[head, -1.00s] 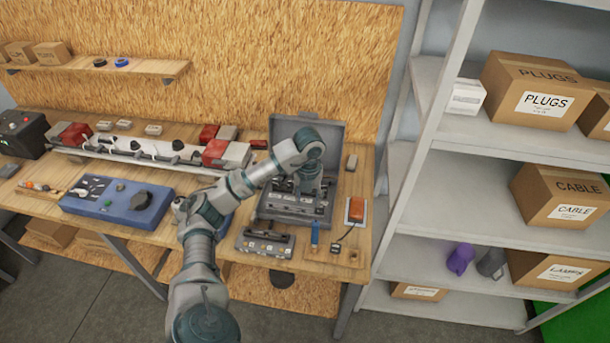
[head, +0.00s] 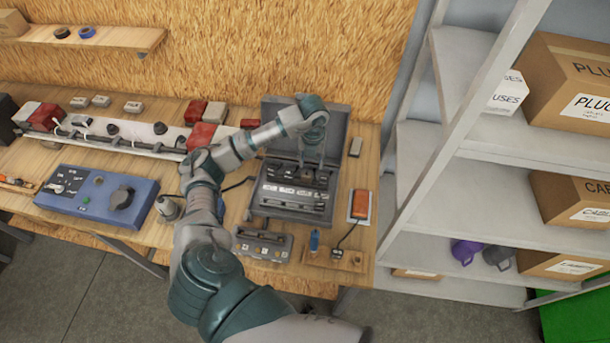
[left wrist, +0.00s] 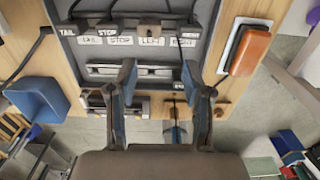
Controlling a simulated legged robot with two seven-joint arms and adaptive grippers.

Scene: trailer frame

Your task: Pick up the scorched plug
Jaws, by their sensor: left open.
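My left gripper (head: 307,172) is over the open grey case (head: 263,202), pointing down. In the left wrist view its two fingers (left wrist: 158,75) stand apart with nothing held between them. The case (left wrist: 205,40) lies below, with labels in a row and dark leads along its upper part. A small brownish block (left wrist: 150,28) sits among these leads, ahead of the fingertips. I cannot tell for sure whether it is the scorched plug. A grey plug-like piece (head: 168,207) lies on the bench left of my arm. My right gripper is not in view.
An orange lamp (head: 361,205) lies right of the case; a small tester (head: 263,244) is in front. A blue box (head: 75,205) and a long light bar (head: 140,139) are on the left. A shelf rack (head: 480,150) stands close on the right.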

